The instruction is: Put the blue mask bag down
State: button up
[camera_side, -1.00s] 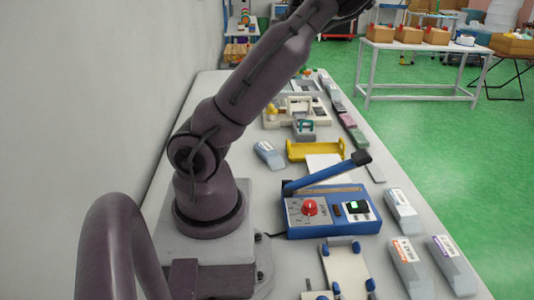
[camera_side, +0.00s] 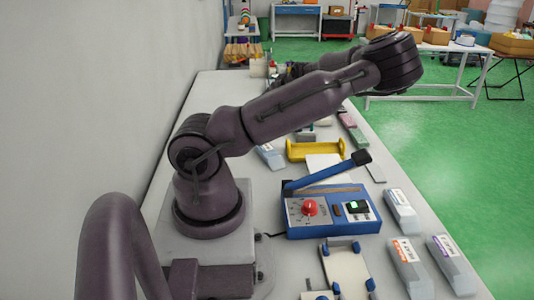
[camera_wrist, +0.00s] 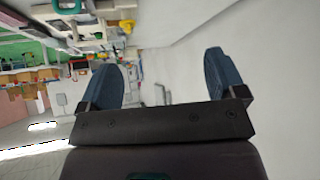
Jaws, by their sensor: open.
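A pale mask bag with a blue label (camera_side: 269,156) lies on the table, left of the yellow holder (camera_side: 316,150). It looks to be the blue mask bag. My arm passes above and behind it. My gripper (camera_wrist: 165,78) shows in the wrist view with its two blue fingers wide apart and nothing between them. In the side view my gripper is mostly hidden behind my arm, toward the far end of the table. I cannot make out the blue mask bag in the wrist view.
A blue sealing machine (camera_side: 330,214) with a raised lever stands in front of the holder. More mask bags (camera_side: 402,209) lie along the right table edge. A white fixture with blue clamps (camera_side: 346,270) is at the near end. A wall runs along the left.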

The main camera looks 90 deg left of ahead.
send_over(269, 155)
jog(key=w+d, duration=0.2)
jog(key=d, duration=0.1)
notch_tip(269, 155, down, 9)
jog(key=x, duration=1.3)
jog(key=shift+w+d+f, duration=0.2)
jog(key=shift+w+f, duration=0.1)
jog(key=shift+f, duration=0.15)
jog(key=c, duration=1.1)
jog(key=shift+o, duration=0.2)
